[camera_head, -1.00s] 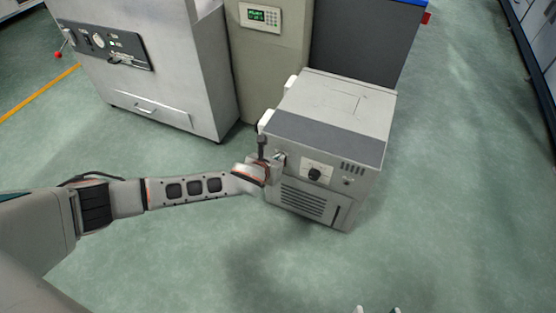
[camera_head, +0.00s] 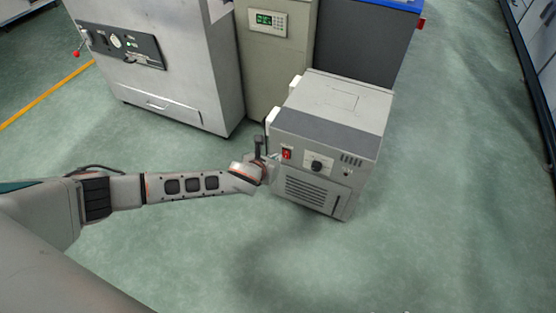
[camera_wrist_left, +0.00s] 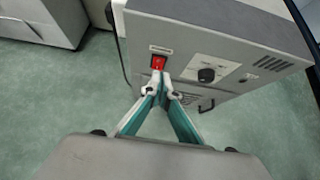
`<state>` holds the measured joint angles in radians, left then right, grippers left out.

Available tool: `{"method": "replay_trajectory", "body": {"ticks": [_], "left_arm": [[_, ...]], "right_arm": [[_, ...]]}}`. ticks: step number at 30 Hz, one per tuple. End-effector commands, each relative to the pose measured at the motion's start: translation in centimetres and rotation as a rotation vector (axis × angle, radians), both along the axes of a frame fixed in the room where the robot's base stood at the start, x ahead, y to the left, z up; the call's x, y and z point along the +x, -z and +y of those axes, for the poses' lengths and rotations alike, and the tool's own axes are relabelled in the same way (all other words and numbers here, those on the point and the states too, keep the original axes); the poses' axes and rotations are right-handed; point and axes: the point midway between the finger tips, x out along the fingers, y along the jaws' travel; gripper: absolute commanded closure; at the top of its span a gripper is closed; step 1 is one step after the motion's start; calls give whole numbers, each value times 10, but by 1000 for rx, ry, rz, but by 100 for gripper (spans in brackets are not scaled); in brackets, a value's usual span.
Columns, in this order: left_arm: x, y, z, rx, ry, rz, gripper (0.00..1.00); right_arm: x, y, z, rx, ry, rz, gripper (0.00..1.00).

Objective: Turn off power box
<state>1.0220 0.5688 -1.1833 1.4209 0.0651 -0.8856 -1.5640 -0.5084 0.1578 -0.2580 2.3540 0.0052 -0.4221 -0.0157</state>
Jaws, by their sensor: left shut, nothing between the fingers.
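The power box (camera_head: 345,148) is a grey cabinet standing on the floor. Its front panel has a small red rocker switch (camera_head: 286,154) at the left and a black round knob (camera_head: 316,166) beside it. My left gripper (camera_head: 274,160) is at the left edge of this panel, just left of the switch. In the left wrist view the shut, empty fingertips (camera_wrist_left: 161,78) appear just below the red switch (camera_wrist_left: 158,62). I cannot tell whether they touch the box. My right gripper is not clearly visible.
A large metal cabinet (camera_head: 185,85) with a gauge panel stands at the back left. A beige unit with a green display (camera_head: 264,20) and a dark grey unit (camera_head: 365,45) stand behind the box. The floor in front and to the right is clear.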

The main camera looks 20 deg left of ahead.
Motion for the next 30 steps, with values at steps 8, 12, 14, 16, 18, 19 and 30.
{"method": "replay_trajectory", "body": {"ticks": [8,12,14,16,18,19,30], "left_arm": [[-25,-38,1,-1,1,-4,100],[-31,-40,0,0,1,1,100],[-32,-39,0,-1,1,2,100],[-33,-38,0,0,1,4,100],[-33,-37,0,0,1,5,100],[-33,-37,0,0,1,5,100],[-33,-38,0,0,1,4,100]], "right_arm": [[-5,4,-21,-72,-2,20,60],[-8,8,-24,-83,-1,30,60],[-9,10,-24,-85,-2,33,60],[-9,11,-24,-84,-2,34,60],[-9,11,-24,-84,-2,35,60],[-9,11,-24,-84,-2,35,60],[-9,11,-24,-84,-2,35,60]]}}
